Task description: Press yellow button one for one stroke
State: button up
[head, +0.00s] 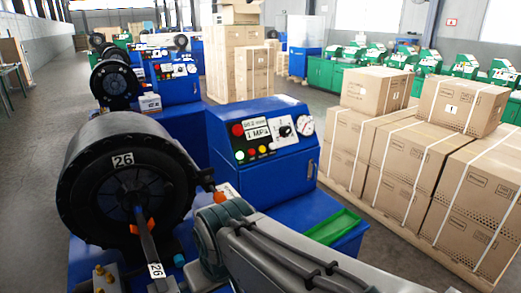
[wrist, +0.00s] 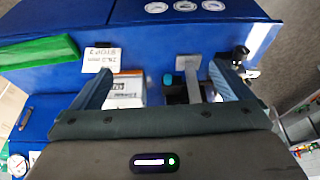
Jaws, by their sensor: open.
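No yellow button can be made out in that view.
A large black crimping head (head: 125,180) marked 26 stands left of my arm. Yellow knobs (head: 103,275) sit at the bottom left. A green tray (head: 331,227) lies right of the arm. Strapped cartons (head: 420,165) fill the right. A white-and-orange box (wrist: 126,90) shows between my fingers.

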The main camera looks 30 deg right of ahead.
grip_shut()
dwell(1.6)
